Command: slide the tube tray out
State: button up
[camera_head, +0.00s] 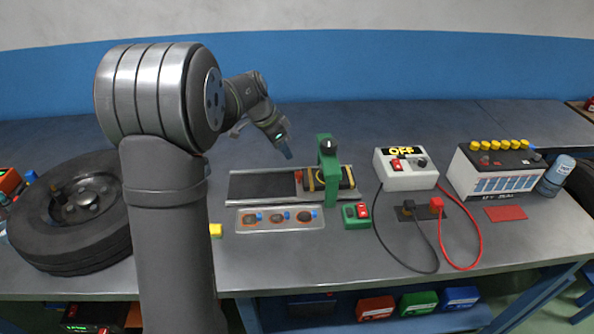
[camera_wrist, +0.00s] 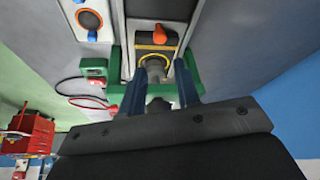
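A low dark tray (camera_head: 344,178) with yellow marks lies in a long metal channel (camera_head: 262,187) on the bench, partly beneath a green upright frame (camera_head: 327,172). A red knob (camera_head: 299,177) stands at its left end; it looks orange in the wrist view (camera_wrist: 159,35), beside a yellow ring (camera_wrist: 150,57). My gripper (camera_head: 286,153) is in the air to the upper left of the frame. In the wrist view its two blue fingers (camera_wrist: 160,94) are apart, with nothing held. The dark spindle of the frame (camera_wrist: 154,73) shows between them, farther off. Part of the tray is hidden by the frame.
A plate with patches (camera_head: 280,219) and a green switch box (camera_head: 356,215) lie in front of the channel. A tyre (camera_head: 70,213) is at left. A white OFF box (camera_head: 406,169), cables and a battery (camera_head: 495,168) are at right. The channel's left half is empty.

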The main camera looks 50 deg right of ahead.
aim_at(298, 173)
jog(key=x, duration=1.1)
jog(key=shift+f, duration=0.1)
grip_shut()
